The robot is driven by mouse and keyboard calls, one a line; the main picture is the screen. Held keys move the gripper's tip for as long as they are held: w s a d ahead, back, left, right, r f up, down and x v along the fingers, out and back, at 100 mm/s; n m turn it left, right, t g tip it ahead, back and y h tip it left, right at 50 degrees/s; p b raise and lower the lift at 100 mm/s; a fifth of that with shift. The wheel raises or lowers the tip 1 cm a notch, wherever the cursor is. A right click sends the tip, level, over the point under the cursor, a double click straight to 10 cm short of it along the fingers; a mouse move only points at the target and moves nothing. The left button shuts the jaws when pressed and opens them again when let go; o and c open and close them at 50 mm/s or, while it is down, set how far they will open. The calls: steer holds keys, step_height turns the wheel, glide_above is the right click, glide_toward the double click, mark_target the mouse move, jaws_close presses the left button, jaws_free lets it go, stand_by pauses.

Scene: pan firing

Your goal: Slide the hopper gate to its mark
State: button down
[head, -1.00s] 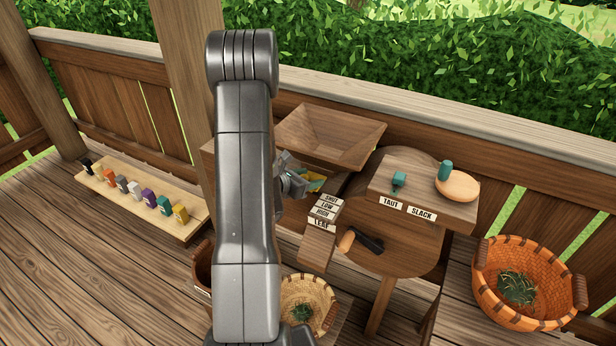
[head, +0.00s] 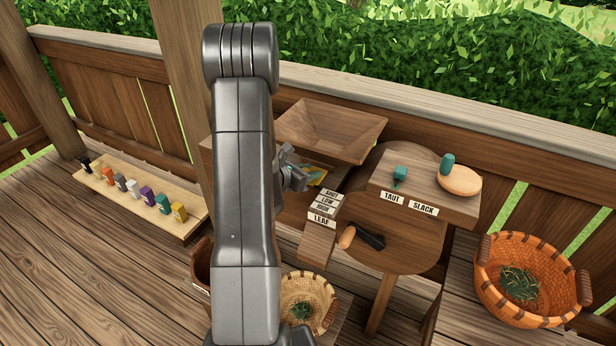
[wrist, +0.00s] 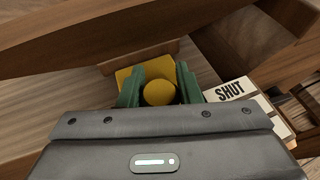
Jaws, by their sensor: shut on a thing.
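The hopper (head: 330,132) is a wooden funnel at the back of the stand. The gate is a yellow plate (wrist: 128,76) with a round yellow knob (wrist: 158,93), below the hopper; a bit of yellow shows in the head view. My gripper (wrist: 158,90) has its green fingers on both sides of the knob, shut on it. In the head view my gripper (head: 300,178) is partly hidden by my arm. The SHUT label (wrist: 229,90) is just right of the fingers. The LOW and HIGH labels (head: 325,209) follow below it, with LEAF (head: 321,220) under them.
A block with TAUT and SLACK labels (head: 408,203) stands to the right. A handled tool (head: 360,238) lies on the round stand. Baskets stand at the lower middle (head: 308,300) and right (head: 520,275). A rack of coloured pieces (head: 140,200) is on the left.

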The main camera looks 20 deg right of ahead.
steer(key=shift+w+r, duration=0.1)
steer(key=shift+r, duration=0.05)
steer(key=c, duration=1)
jaws_free()
steer(key=shift+w+d, duration=0.1)
steer(key=shift+d, duration=0.1)
steer(key=shift+c, duration=0.2)
steer(key=shift+a, duration=0.1)
steer(key=b+v, duration=0.1)
steer(key=v, duration=1.2)
steer(key=shift+s+a, duration=0.25)
steer(key=shift+a, duration=0.1)
steer(key=shift+w+d, duration=0.1)
steer(key=p+x, duration=0.1)
steer(key=x, duration=1.2)
steer(key=shift+d, duration=0.3)
steer(key=shift+a+p, duration=0.1)
steer(key=shift+p, duration=0.45)
